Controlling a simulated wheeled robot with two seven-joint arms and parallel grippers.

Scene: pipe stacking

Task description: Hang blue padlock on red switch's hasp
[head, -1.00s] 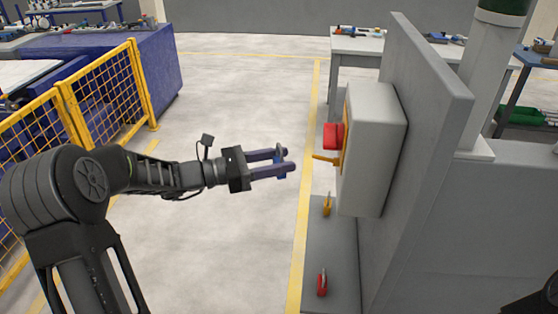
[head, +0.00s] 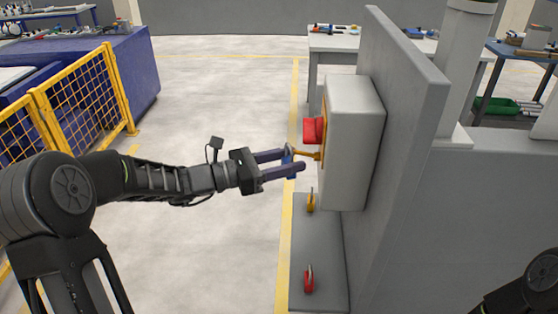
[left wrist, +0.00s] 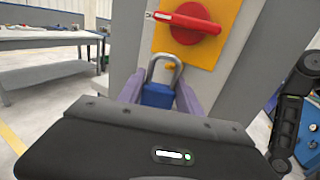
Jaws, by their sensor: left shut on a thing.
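My left gripper (head: 296,161) is shut on the blue padlock (left wrist: 157,95), directly in front of the red switch (head: 313,130). The padlock is upright between the fingers, with its grey shackle pointing up; in the head view (head: 290,172) the fingers partly hide it. The yellow hasp (head: 309,155) sticks out left from below the switch, its end at the padlock. In the left wrist view a bit of the hasp (left wrist: 170,66) shows within the shackle's outline, below the red handle (left wrist: 190,22). I cannot tell whether the shackle is around it. My right gripper is out of view.
The switch is on a grey box (head: 352,140) fixed to a grey panel (head: 405,120). A yellow padlock (head: 311,203) and a red padlock (head: 308,280) stand on the grey ledge (head: 328,240) below. Open floor lies left of the ledge. A yellow fence (head: 85,95) stands far left.

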